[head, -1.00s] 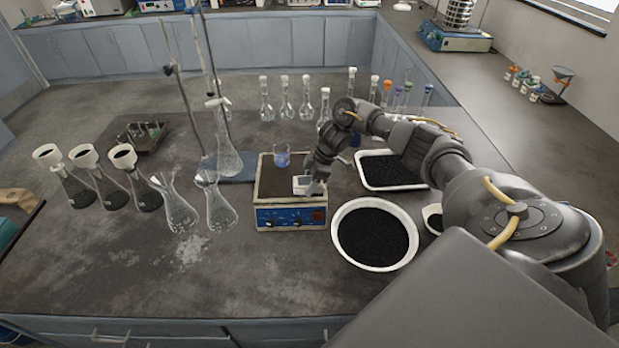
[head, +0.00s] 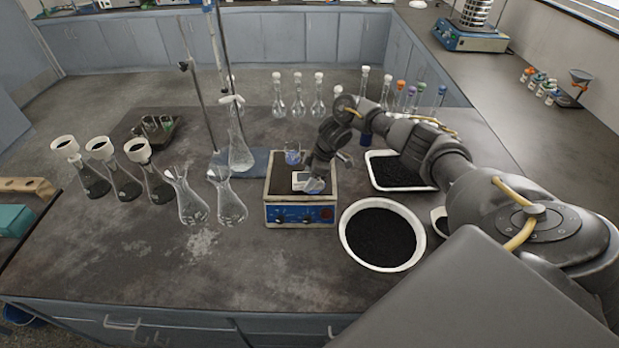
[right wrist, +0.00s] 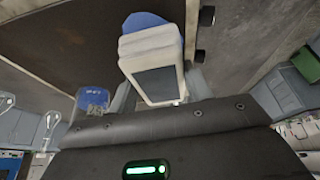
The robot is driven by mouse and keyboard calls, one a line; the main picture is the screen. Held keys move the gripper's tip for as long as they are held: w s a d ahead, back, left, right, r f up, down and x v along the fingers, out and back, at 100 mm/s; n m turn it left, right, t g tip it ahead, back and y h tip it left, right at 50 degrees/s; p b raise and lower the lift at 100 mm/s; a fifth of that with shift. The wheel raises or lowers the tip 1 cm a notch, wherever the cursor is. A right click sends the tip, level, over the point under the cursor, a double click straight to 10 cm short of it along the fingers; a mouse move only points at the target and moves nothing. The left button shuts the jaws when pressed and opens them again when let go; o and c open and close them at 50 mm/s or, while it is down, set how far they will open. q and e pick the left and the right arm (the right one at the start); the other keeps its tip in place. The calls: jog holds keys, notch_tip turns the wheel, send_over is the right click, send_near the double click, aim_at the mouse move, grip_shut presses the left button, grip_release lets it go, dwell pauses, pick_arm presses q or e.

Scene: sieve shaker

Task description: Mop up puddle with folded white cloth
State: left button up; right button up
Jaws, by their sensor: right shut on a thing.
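The folded white cloth (right wrist: 152,50) is a pale block in the right wrist view, with a grey face towards the camera. My right gripper (right wrist: 160,92) is shut on it, a finger on each side. In the head view the cloth (head: 301,180) is at my right gripper (head: 314,178), over the hotplate's dark top. A blue patch (head: 314,186), which looks like the puddle, shows beside the cloth. In the right wrist view the blue patch (right wrist: 144,21) shows past the cloth's far end, partly hidden by it. I cannot tell whether the cloth presses on it. My left gripper is out of view.
The hotplate (head: 300,212) also carries a small beaker of blue liquid (head: 292,157), close to the gripper. A round bowl of black grains (head: 382,236) and a black-filled tray (head: 398,172) stand right. Flasks (head: 230,205) stand left. The front bench is clear.

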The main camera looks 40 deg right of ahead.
notch_tip(320, 180, up, 4)
jog(key=p, duration=0.2)
jog(key=shift+s+d+f+p, duration=0.1)
jog(key=shift+s+d+p, duration=0.05)
jog(key=shift+p, duration=0.2)
jog(key=shift+r, duration=0.95)
